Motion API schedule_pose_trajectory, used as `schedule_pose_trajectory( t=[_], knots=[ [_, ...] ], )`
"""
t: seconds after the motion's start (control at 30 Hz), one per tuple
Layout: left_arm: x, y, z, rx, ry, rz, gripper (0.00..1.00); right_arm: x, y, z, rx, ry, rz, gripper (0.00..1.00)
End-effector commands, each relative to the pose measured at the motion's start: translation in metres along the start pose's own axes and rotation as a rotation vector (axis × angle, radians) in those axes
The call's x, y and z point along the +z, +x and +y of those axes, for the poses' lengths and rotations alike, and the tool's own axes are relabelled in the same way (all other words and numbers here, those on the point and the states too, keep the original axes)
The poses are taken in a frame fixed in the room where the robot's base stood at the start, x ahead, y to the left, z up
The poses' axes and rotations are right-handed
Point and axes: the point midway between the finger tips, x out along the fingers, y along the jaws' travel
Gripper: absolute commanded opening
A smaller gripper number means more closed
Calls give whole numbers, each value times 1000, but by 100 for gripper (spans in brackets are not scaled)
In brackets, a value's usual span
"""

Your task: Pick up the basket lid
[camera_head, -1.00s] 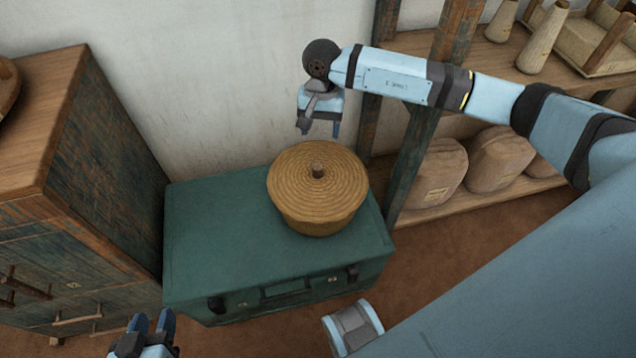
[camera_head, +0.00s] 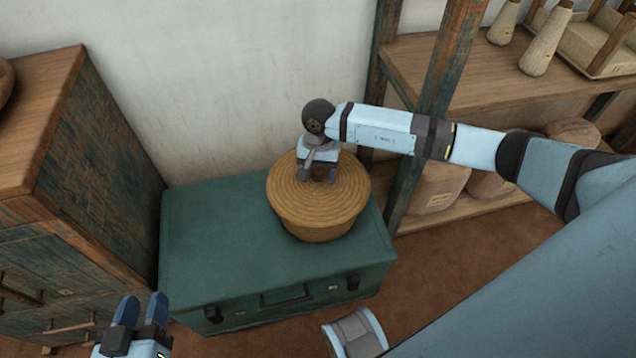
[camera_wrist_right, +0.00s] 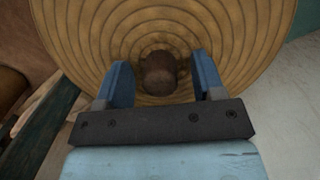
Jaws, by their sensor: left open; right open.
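The basket lid (camera_head: 345,196) is a round, coiled straw disc with a brown knob at its centre. It sits on the woven basket (camera_head: 318,230), which stands on a green trunk (camera_head: 220,240). My right gripper (camera_head: 318,176) is over the lid's middle with its fingers pointing down. In the right wrist view the gripper (camera_wrist_right: 160,82) is open, with the knob (camera_wrist_right: 158,73) between its two fingers and a gap on each side. The lid's coils (camera_wrist_right: 90,35) fill the upper part of that view. My left gripper (camera_head: 141,310) is open and empty at the lower left, away from the basket.
A wooden cabinet (camera_head: 95,150) stands to the left of the trunk. A shelf unit (camera_head: 440,75) with cones and sacks stands to the right, its post (camera_head: 405,170) close to the trunk. The trunk top left of the basket is clear.

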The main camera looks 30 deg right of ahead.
Motion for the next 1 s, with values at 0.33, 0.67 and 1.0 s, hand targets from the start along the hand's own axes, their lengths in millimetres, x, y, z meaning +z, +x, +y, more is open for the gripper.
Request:
schedule_pose_trajectory(
  t=[0.33, 0.67, 1.0],
  knots=[
    [-4, 2, 2, 5, 2, 11, 43, 0, 0, 0, -1, 0, 1, 28],
    [-2, 1, 0, 1, 3, 3, 43, 0, 0, 0, -1, 0, 1, 6],
    [0, -1, -4, -12, 13, -30, 43, 2, -30, 0, -3, 1, 4, 6]
  ],
)
